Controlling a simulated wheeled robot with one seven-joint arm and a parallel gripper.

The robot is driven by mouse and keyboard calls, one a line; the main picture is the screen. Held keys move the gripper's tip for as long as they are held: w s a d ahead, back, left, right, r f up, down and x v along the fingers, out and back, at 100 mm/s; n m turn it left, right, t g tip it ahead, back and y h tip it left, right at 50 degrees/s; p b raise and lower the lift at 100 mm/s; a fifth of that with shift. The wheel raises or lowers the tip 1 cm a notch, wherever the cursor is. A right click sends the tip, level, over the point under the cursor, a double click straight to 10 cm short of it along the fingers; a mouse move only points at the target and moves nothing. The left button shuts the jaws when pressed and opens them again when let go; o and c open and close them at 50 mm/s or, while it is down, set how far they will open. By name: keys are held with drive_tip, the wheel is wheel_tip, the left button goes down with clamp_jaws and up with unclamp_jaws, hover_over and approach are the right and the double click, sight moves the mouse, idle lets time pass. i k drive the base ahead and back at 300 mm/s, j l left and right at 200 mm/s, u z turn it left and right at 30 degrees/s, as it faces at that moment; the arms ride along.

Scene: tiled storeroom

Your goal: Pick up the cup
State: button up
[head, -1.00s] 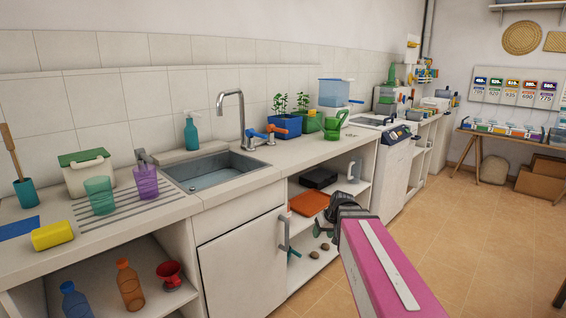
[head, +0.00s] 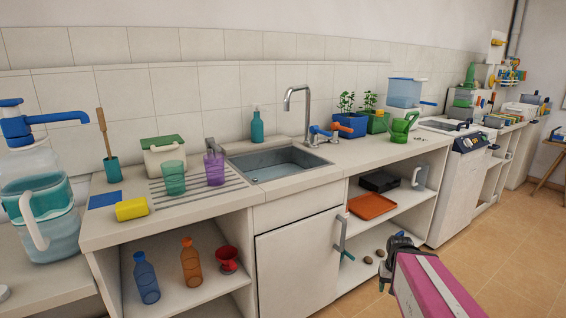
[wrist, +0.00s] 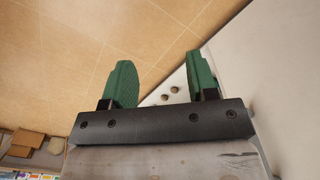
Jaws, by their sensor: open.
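Several cup-like things are in the head view, and I cannot tell which one is meant. A green see-through tumbler (head: 173,178) and a purple tumbler (head: 214,170) stand upright on the ribbed drainboard left of the sink. A yellow cup-shaped thing (head: 132,209) lies on its side near the counter's front edge. A red cup-like vessel (head: 227,260) stands on the shelf below. My gripper (head: 384,272) is low in front of the open shelves at right, far from these. In the wrist view my gripper (wrist: 160,62) has its green fingers apart, with nothing between them.
A blue bottle (head: 146,278) and an orange bottle (head: 191,262) stand beside the red vessel. A water dispenser (head: 40,150) is at far left. The sink (head: 275,165) and cupboard door (head: 298,265) lie between the tumblers and my arm. The tiled floor (head: 500,240) at right is clear.

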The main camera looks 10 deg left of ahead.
sight(172, 171)
drive_tip(key=j+u, duration=0.15)
drive_tip(key=u, duration=0.25)
drive_tip(key=j+u, duration=0.15)
drive_tip(key=u, duration=0.3)
drive_tip(key=i+l+u, duration=0.1)
drive_tip(key=u, duration=1)
drive_tip(key=l+u, duration=0.15)
drive_tip(key=j+z, duration=0.1)
